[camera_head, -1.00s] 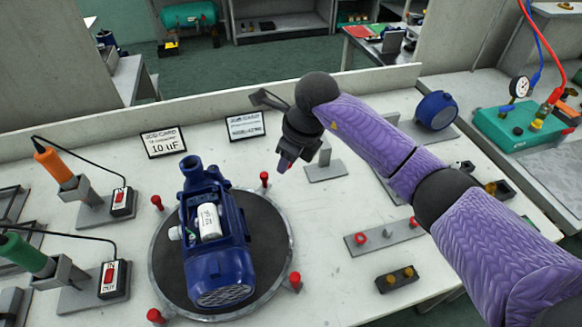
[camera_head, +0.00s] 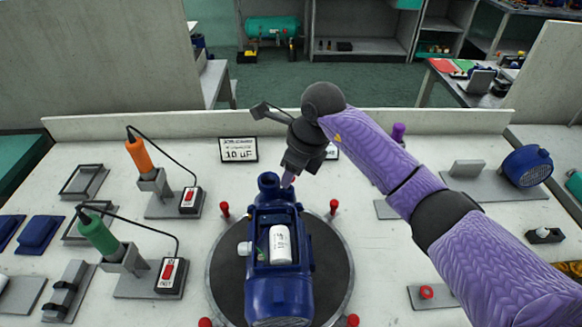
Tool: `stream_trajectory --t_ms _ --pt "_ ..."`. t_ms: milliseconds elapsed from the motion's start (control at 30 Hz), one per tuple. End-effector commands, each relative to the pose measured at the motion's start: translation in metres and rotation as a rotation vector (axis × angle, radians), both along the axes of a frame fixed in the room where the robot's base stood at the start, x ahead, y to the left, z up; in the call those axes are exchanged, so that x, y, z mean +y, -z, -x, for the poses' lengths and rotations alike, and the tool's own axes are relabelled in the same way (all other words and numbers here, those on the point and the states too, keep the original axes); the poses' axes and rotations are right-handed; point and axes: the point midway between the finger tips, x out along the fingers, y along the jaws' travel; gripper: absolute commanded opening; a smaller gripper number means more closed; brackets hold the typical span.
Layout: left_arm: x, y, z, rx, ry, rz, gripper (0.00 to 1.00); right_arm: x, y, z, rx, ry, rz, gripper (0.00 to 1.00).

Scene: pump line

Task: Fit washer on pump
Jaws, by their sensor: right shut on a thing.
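The blue pump (camera_head: 279,300) lies on the dark round turntable (camera_head: 335,270), its round port (camera_head: 268,182) toward the back. A white cylinder (camera_head: 280,245) sits in its open top. My right gripper (camera_head: 288,181) points down, just right of the port and close above the pump's back end. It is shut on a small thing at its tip. No washer can be made out; the tip is too small and dark to show its shape. I cannot tell whether the tip touches the pump. My left gripper is out of view.
Red knobs (camera_head: 333,206) stand around the turntable. An orange-handled tool (camera_head: 138,152) and a green-handled tool (camera_head: 97,232) stand in holders at left, with cables and switch boxes. A sign card (camera_head: 238,150) stands behind the pump. A blue motor (camera_head: 527,165) is at right.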

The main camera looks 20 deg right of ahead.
Motion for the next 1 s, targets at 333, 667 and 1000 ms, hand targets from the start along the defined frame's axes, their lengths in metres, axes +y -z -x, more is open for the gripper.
stream_trajectory --t_ms 333,667,1000 --pt "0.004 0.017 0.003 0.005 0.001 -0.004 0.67 0.000 0.024 0.000 0.001 0.001 0.001 0.01" --pt "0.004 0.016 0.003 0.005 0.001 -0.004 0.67 0.000 0.023 0.000 0.000 0.001 0.000 0.01" --pt "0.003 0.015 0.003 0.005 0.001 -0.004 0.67 0.000 0.023 0.000 0.000 0.001 0.000 0.01"
